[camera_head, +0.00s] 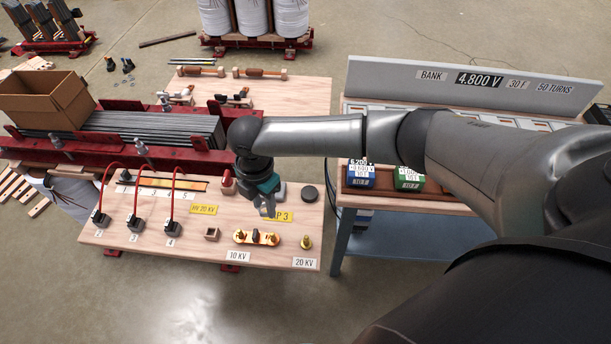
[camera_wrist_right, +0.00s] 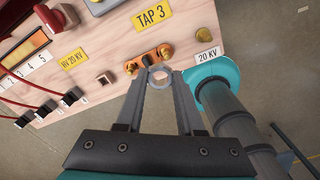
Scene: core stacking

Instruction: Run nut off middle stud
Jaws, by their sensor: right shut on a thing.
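The orange terminal strip (camera_head: 247,238) labelled 10 KV lies on the wooden panel near its front edge, with three studs in a row. The middle stud (camera_head: 256,234) looks dark, between two brass-coloured ones. In the right wrist view the strip (camera_wrist_right: 138,64) lies just beyond the fingertips. My right gripper (camera_head: 267,212) points down, with its tips apart from the strip in the head view. It is shut on a small pale ring-shaped nut (camera_wrist_right: 160,77). The nut overlaps the strip's near edge in the wrist view; its height above it is unclear. My left gripper is out of view.
A brass terminal (camera_head: 305,242) labelled 20 KV stands right of the strip. A small square wooden socket (camera_head: 212,234) is to its left. Red cables with black plugs (camera_head: 172,228) stand further left.

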